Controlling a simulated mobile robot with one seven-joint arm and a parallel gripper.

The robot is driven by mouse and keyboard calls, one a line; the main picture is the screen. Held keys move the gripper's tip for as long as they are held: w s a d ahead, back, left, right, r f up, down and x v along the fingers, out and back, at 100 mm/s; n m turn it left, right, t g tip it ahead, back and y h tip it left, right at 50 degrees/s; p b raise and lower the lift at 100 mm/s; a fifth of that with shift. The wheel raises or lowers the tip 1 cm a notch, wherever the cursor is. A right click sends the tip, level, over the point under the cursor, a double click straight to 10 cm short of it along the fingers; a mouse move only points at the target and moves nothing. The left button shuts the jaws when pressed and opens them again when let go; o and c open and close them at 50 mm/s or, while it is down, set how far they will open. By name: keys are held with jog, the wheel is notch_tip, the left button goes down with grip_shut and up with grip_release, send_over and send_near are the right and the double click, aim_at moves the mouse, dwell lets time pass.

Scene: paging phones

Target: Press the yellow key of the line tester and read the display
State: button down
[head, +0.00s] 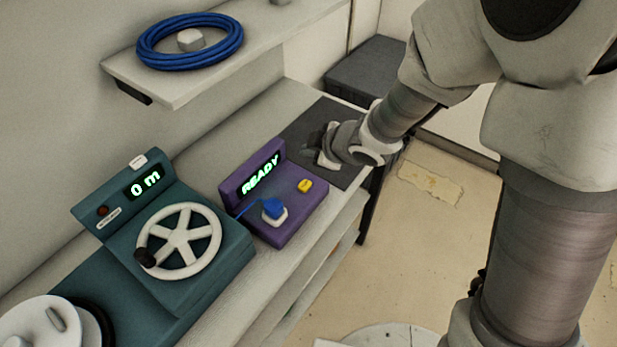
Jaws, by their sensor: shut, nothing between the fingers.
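The line tester (291,222) is a purple box on the bench, with a raised back panel. Its display (261,174) shows "READY" in green. The yellow key (305,186) sits on the right part of its top. A blue plug with a cable (273,207) sits in a white socket on the same top, left of the key. My gripper (318,158) is shut and empty, over the dark mat just beyond the tester, apart from the yellow key. Its fingertips are small and partly hard to make out.
A teal machine (206,276) with a white handwheel (178,241) stands left of the tester; its display reads "0 m". A dark mat (305,127) lies on the bench (262,117). A shelf (180,87) above holds a blue cable coil (190,41). Open floor lies to the right.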

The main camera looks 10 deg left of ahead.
aim_at(309, 187)
jog(key=shift+f, duration=0.15)
notch_tip(309, 187, down, 8)
jog(key=b, duration=0.8)
jog(key=shift+f, duration=0.25)
dwell(1.6)
jog(key=shift+f+b, duration=0.45)
jog(key=shift+b, duration=0.15)
jog(key=shift+f+b, duration=0.45)
dwell(0.4)
jog(key=shift+r+p, duration=0.9)
jog(key=shift+r, duration=0.05)
jog(key=shift+r, duration=0.1)
